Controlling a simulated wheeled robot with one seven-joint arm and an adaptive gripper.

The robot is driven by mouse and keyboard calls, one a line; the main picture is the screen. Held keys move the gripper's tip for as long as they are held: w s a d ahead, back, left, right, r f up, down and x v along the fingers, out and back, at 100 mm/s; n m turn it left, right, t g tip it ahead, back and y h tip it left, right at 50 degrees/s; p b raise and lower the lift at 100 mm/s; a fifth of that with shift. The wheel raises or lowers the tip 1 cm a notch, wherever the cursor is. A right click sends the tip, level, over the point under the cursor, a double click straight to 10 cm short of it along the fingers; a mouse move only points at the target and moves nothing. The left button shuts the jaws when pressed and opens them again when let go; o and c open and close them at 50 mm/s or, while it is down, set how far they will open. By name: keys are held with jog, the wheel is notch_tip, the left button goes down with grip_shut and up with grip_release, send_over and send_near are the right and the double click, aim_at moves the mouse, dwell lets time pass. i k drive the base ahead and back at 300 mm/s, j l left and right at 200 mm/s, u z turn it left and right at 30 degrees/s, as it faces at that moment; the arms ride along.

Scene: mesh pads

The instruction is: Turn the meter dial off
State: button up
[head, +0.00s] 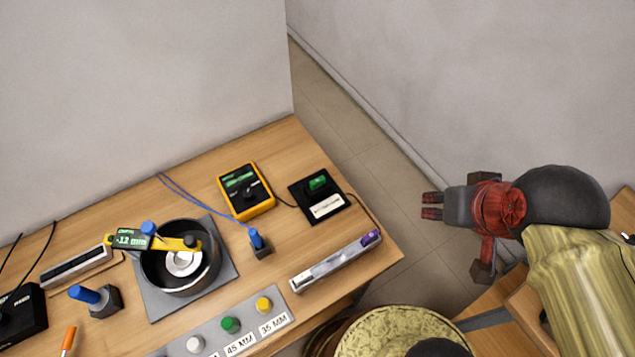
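The yellow meter (264,207) lies on the wooden table near its back right side. Its face is black, with a green lit display (239,180) and a dark round dial (250,192) below it. The dial's pointer setting is too small to read. My gripper (432,205) is off the table's right side, well apart from the meter, with its fingers pointing left. The two fingertips show close side by side; I cannot tell whether they are open or shut. Nothing shows between them.
A round dish (150,275) with a yellow caliper (170,243) is at left. Blue and black leads run beside the meter.

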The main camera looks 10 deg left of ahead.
aim_at(248, 194)
jog(key=u, duration=1.45)
